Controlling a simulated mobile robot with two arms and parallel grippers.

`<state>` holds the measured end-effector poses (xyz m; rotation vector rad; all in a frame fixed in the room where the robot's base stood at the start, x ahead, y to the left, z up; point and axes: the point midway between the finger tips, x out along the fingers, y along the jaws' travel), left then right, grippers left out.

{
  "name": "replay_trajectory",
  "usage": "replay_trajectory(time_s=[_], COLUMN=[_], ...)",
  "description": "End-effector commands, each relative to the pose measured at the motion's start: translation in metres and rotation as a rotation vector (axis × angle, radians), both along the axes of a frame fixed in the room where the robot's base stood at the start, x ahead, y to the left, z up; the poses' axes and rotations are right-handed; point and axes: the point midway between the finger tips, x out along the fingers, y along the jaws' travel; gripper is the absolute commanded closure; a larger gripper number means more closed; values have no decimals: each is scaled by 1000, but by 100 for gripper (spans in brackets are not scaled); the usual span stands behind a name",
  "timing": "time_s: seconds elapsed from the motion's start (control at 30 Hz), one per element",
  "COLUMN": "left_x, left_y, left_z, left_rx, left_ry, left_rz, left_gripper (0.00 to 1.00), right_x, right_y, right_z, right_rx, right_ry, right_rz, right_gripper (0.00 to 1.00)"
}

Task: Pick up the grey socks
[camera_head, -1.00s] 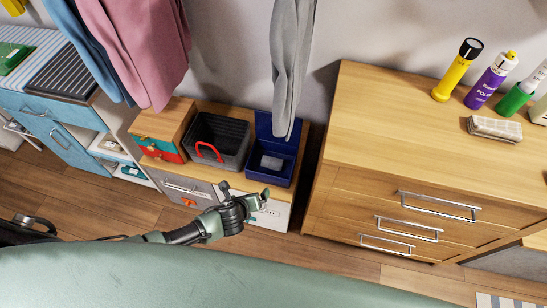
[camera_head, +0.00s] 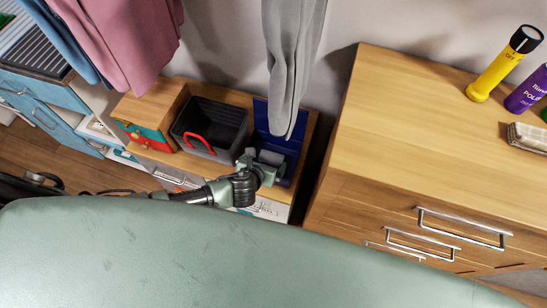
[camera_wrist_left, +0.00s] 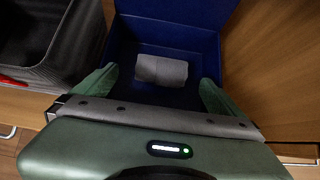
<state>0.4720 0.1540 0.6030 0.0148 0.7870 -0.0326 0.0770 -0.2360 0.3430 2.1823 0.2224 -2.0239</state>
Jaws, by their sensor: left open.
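The grey socks (camera_wrist_left: 161,71) are a rolled grey bundle lying in a blue open box (camera_wrist_left: 128,48) in the left wrist view. In the head view the blue box (camera_head: 294,146) stands on the low wooden bench, and a grey bundle (camera_head: 271,157) shows in it, partly behind my gripper. My left gripper (camera_head: 262,165) is at the near side of the box. In the left wrist view its two fingers (camera_wrist_left: 159,90) are spread wide, one to each side of the socks and a little nearer than them. Nothing is between the fingertips. My right gripper is not in view.
A dark grey bin (camera_head: 211,125) with a red handle stands left of the blue box. A wooden box (camera_head: 153,107) is further left. A grey cloth (camera_head: 291,60) hangs above the blue box. A tall wooden dresser (camera_head: 420,140) stands close on the right.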

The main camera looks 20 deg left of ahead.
Motion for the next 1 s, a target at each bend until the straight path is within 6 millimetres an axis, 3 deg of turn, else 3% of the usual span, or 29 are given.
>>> replay_trajectory(time_s=[0.6,0.93,1.0], left_x=[48,53,53], left_y=[-6,-6,-6], left_z=[-56,-60,-60], left_rx=[0,-1,-1], left_ry=[0,1,1], left_rz=[1,1,1], left_gripper=[0,0,17], right_x=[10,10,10], right_y=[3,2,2], right_z=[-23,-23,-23], right_rx=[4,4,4], right_ry=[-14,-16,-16], right_rz=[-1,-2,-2], right_gripper=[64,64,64])
